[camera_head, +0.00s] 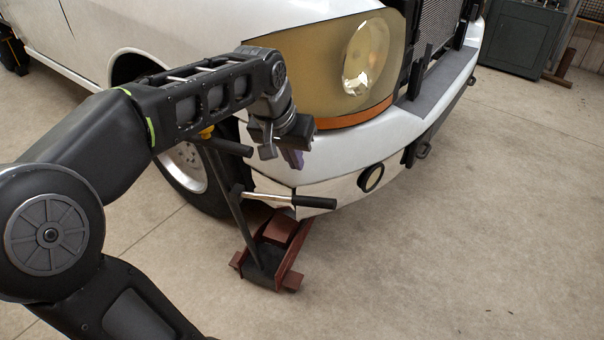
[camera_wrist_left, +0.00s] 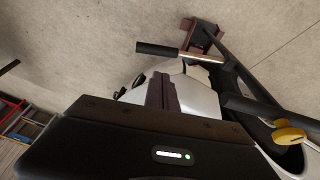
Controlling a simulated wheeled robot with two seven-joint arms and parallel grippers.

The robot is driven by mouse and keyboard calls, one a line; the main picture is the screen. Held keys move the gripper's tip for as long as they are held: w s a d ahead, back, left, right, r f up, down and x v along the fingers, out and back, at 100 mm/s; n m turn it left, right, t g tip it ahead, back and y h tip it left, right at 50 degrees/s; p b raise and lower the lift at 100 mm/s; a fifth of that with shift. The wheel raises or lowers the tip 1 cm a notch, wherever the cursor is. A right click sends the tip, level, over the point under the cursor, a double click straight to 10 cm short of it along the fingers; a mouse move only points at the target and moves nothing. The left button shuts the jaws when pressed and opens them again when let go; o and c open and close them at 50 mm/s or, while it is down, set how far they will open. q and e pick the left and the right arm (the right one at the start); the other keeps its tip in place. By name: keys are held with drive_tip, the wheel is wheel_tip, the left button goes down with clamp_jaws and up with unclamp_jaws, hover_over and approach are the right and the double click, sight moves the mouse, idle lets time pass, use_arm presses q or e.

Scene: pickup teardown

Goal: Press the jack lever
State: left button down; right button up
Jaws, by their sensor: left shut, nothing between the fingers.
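The floor jack (camera_head: 279,232), red-brown and black, stands on the floor under the front corner of the white pickup's bumper. Its lever (camera_head: 315,202), a bright metal rod with a black grip, sticks out to the right across the bumper. A long dark handle (camera_head: 232,212) rises from the jack behind my arm. My left gripper (camera_head: 293,158) is shut and empty, above the lever and apart from it. In the left wrist view the shut fingers (camera_wrist_left: 162,92) point toward the lever's black grip (camera_wrist_left: 157,49), with the jack (camera_wrist_left: 203,36) beyond. My right gripper is not in view.
The bumper (camera_head: 395,140) and headlight (camera_head: 365,57) are close behind my left gripper. The front wheel (camera_head: 187,165) is behind the handle. A yellow knob (camera_wrist_left: 289,134) shows in the left wrist view. A dark cabinet (camera_head: 522,38) stands far right. The floor at right is clear.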

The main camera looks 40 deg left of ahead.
sight(311, 198)
use_arm(q)
drive_tip(key=x, duration=0.4)
drive_tip(key=b+x, duration=0.1)
drive_tip(key=x, duration=0.4)
drive_tip(key=d+x, duration=0.1)
drive_tip(key=x, duration=0.3)
drive_tip(key=shift+s+a+f, duration=0.1)
drive_tip(key=shift+s+f, duration=0.1)
drive_tip(key=shift+f, duration=0.15)
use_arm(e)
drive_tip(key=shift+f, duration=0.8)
use_arm(q)
drive_tip(key=shift+b, duration=0.35)
